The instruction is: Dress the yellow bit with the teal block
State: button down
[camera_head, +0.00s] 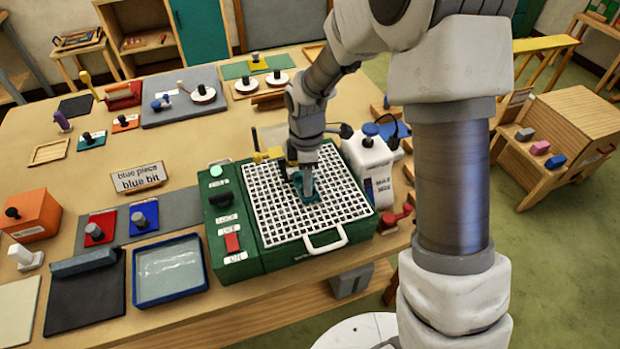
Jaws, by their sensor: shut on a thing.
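My gripper (307,185) points down over the white grid top of a green machine (235,268). It is shut on a small teal block (311,199), which is at or just above the grid; I cannot tell if it touches. My fingers hide part of the block. A small yellow thing (267,155) shows at the machine's back edge, partly behind my wrist. Another yellow piece (258,61) with a dark knob stands on a green mat at the back. I cannot tell which of these is the yellow bit.
The machine has a red switch (232,242) and a white front handle (325,242). A blue-rimmed tray (170,301) of clear liquid stands to its left. A sign (138,178) reads "blue piece blue bit".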

jog(key=shift+a, duration=0.45)
jog(key=shift+s+a, duration=0.2)
jog(key=shift+a, duration=0.25)
jog(key=shift+d, duration=0.25)
dwell(0.5)
jog(key=shift+w+d, duration=0.25)
jog(key=shift+d, duration=0.15)
jog(key=shift+d, duration=0.15)
dwell(0.3)
jog(key=shift+w+d, duration=0.1)
jog(key=shift+d, duration=0.45)
jog(key=shift+a, duration=0.25)
dwell(0.4)
